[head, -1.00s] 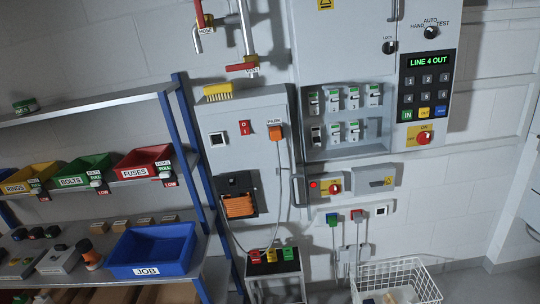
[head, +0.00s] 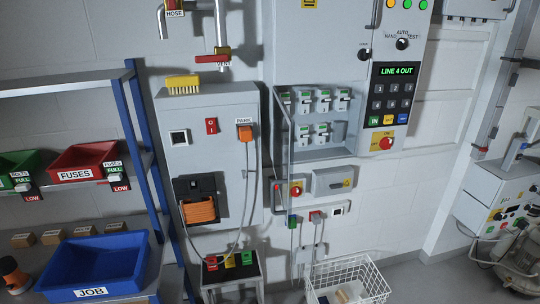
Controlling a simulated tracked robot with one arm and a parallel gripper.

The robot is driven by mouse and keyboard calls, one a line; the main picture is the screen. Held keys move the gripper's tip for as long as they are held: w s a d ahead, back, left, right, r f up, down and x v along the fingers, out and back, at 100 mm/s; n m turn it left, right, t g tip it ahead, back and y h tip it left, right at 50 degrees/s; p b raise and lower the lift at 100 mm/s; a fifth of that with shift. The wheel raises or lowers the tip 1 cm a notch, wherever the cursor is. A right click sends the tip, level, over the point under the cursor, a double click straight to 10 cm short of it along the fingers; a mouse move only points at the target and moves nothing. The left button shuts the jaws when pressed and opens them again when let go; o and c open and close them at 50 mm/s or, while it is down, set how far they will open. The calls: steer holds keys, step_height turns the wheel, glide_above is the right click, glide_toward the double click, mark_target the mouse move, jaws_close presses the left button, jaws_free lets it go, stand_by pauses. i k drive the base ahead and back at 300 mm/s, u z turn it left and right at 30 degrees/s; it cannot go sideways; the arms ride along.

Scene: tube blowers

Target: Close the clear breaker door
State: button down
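The clear breaker door (head: 290,140) stands open at the left side of the breaker recess. It is seen nearly edge-on as a thin upright pane with a pale edge, so its exact angle is hard to tell. The breaker recess (head: 318,153) in the grey cabinet is uncovered, with two rows of white breakers (head: 323,99) with green marks inside. A grey block (head: 339,132) sits at the right of the lower row. My gripper is not in view.
A keypad panel (head: 390,95) reading "LINE 4 OUT" is right of the recess. A grey box (head: 212,110) with an orange cable coil stands left. A blue JOB bin (head: 90,262) is at lower left, a white wire basket (head: 345,272) below.

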mark_target(281, 123)
steer(key=u, duration=0.1)
steer(key=i, duration=1)
steer(key=z, duration=0.75)
steer(key=k, duration=0.85)
steer(key=u, duration=0.6)
steer(key=i, duration=1)
steer(key=z, duration=0.05)
